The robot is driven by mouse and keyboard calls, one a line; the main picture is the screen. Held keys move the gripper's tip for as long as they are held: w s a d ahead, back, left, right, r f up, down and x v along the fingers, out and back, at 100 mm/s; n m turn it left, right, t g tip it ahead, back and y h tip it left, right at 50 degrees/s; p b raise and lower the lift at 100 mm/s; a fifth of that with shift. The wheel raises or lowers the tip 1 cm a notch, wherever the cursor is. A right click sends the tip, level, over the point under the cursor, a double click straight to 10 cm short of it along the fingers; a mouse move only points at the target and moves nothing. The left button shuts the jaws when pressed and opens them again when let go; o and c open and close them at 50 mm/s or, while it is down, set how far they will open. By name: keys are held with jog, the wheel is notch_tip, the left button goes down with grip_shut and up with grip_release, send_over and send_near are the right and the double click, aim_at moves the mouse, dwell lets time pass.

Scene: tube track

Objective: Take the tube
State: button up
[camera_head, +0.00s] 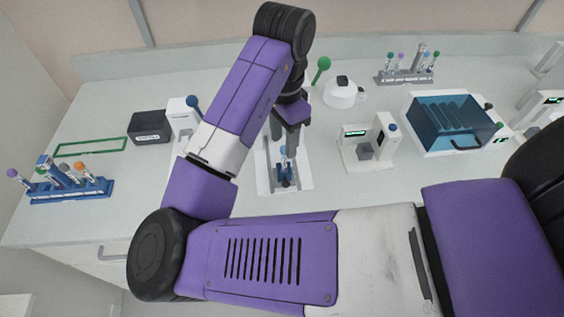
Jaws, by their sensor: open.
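A white track unit (265,180) lies flat on the bench below my arm. A small blue holder (284,177) sits in its dark channel. A slim tube (283,153) seems to stand upright in the holder, small and partly covered by my gripper. My gripper (286,148) points down over the holder, its jaws open around or just above the tube's top. I cannot tell whether a finger touches the tube.
A blue rack (70,188) with several capped tubes stands at far left, a grey rack (406,75) with more at the back. A black box (150,127), a white device (367,147) and a blue-lidded machine (450,124) flank the track. Bench at front left is clear.

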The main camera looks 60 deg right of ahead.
jog(key=shift+s+f, duration=0.15)
jog(key=shift+f, duration=2.1)
grip_shut()
jog(key=shift+r, duration=0.1)
notch_tip(320, 180, up, 20)
jog(key=shift+p, duration=0.4)
jog(key=c, duration=0.9)
grip_release()
grip_shut()
